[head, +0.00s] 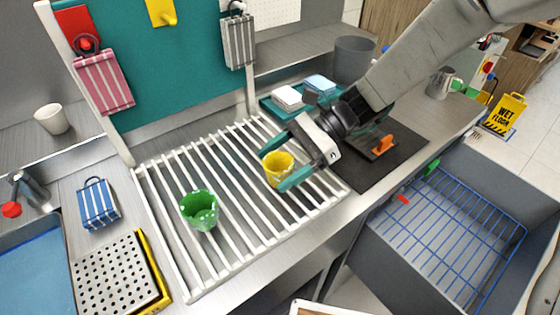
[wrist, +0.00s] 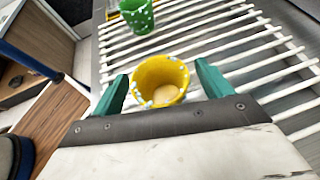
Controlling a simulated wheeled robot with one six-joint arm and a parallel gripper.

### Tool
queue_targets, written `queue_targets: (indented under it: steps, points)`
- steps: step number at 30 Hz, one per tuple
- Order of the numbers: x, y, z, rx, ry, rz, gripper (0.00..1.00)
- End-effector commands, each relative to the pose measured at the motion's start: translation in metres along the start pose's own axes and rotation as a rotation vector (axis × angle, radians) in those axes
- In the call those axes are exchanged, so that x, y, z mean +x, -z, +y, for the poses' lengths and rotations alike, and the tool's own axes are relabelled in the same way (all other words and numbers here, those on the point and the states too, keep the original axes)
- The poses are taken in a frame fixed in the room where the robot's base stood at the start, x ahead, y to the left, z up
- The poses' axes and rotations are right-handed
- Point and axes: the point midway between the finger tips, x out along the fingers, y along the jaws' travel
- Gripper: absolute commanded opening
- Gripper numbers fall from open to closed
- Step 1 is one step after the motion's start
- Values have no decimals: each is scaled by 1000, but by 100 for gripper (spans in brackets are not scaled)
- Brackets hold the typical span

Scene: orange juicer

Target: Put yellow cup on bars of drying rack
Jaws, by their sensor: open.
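The yellow cup (head: 279,167) with pale spots stands on the white bars of the drying rack (head: 240,245), near the rack's right side. It also shows in the wrist view (wrist: 160,80), tilted in the picture with its open mouth visible. My gripper (head: 277,163) is open, with one teal finger on each side of the yellow cup. In the wrist view its fingers (wrist: 160,85) are spread apart, with gaps beside the cup. A green cup (head: 199,210) with white spots stands on the bars further left; it also shows in the wrist view (wrist: 138,15).
A dark mat (head: 395,160) with an orange item lies right of the rack. A teal tray (head: 270,108) with folded cloths is behind. A sink with a blue wire rack (head: 450,240) is at right. Bars between the cups are clear.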

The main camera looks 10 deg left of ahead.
Motion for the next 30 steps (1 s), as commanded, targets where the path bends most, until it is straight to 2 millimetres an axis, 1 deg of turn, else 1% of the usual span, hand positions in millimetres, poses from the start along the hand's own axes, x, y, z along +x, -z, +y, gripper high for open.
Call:
queue_targets:
  steps: [3,5,7,15,18,21,25,30]
  points:
    - [-1,-3,0,-1,0,0,78]
    - [-7,-2,0,-1,2,0,78]
    - [-17,-2,0,-1,2,0,78]
    - [-75,-2,-1,-1,5,1,78]
    - [-94,-2,0,0,4,1,78]
    - [-108,-2,-1,0,3,0,78]
    - [-118,-2,0,0,0,0,78]
    - [-122,-2,0,-1,0,1,78]
